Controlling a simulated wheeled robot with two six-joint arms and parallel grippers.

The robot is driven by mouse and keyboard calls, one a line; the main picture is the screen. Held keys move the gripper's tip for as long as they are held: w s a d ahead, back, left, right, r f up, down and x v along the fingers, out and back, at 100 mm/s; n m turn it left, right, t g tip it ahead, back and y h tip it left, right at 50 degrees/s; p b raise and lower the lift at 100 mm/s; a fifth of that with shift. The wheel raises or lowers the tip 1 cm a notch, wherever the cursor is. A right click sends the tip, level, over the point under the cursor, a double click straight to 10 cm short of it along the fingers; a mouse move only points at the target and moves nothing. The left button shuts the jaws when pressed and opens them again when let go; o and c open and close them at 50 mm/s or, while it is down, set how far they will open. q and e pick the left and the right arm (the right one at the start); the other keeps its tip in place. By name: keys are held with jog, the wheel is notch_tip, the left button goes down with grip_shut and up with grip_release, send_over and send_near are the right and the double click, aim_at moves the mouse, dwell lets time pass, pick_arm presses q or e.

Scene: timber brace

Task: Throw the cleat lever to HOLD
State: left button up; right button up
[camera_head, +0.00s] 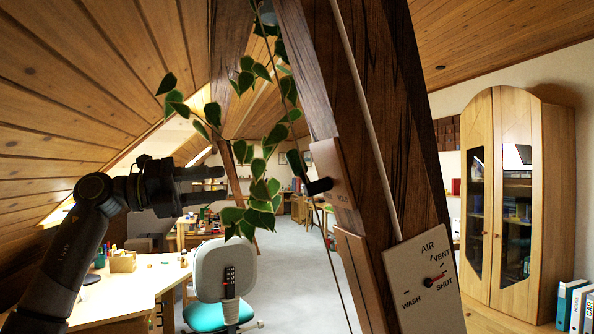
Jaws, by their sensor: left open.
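The cleat lever (319,186) is a short black handle sticking out to the left from a pale plate (328,160) on the dark timber brace (375,130). Small lettering beside the lever is too small to read with certainty, so I cannot tell its setting. My left gripper (222,184) is left of the lever at about its height in the picture, apart from it. Its two dark fingers point right and stand open with nothing between them. My right gripper is out of view.
A hanging vine (260,190) trails between my gripper and the lever in the picture. A dial plate (425,283) marked AIR, VENT, SHUT and WASH is lower on the brace. A desk (130,290) and chair (212,270) stand below left; a cabinet (515,200) stands right.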

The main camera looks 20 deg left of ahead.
pick_arm(q)
jog(key=m+y, duration=0.1)
send_near(289, 161)
jog(key=p+x, duration=0.5)
jog(key=x, duration=0.5)
jog(key=shift+w+d, duration=0.45)
jog(key=shift+d, duration=0.2)
jog(key=shift+c, duration=0.5)
grip_shut()
